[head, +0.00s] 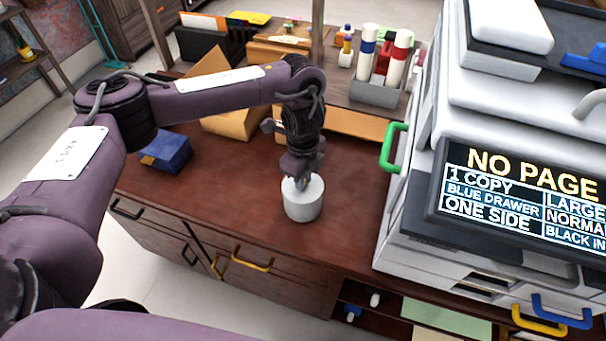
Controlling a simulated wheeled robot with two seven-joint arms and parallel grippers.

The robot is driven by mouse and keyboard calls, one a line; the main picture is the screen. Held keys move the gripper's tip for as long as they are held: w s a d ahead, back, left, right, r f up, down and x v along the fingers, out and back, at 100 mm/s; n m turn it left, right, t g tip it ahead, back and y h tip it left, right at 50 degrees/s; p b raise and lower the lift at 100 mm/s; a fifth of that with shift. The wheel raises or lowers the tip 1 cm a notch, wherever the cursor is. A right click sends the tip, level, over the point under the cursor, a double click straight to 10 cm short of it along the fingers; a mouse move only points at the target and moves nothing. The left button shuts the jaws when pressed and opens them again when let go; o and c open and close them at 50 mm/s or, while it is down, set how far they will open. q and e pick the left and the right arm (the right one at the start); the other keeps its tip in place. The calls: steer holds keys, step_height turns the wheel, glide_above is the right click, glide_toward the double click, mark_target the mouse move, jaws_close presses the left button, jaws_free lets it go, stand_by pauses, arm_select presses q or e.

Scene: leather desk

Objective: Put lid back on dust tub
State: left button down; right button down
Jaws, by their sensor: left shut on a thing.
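The dust tub (304,207) is a white round container standing upright on the brown desk, left of the big copier. My left gripper (302,181) reaches down from above to the tub's top and is shut on a small part there, which appears to be the lid's grip. The lid is pale like the tub and mostly hidden by the fingers. I cannot tell whether it rests fully on the rim. My right gripper is out of view.
The copier (400,235) with a green handle (392,148) stands close on the right. A blue box (166,152) sits at the left of the desk (235,205). A grey holder (375,93) with bottles stands behind. The desk is clear between the blue box and tub.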

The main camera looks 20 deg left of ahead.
arm_select(q)
steer(key=shift+p, duration=0.45)
stand_by(1.1)
steer(key=shift+f, duration=0.2)
stand_by(0.7)
stand_by(0.6)
steer(key=c, duration=0.8)
jaws_free()
steer(key=shift+p, duration=0.3)
steer(key=shift+r+p, duration=3.45)
steer(key=shift+r, duration=0.1)
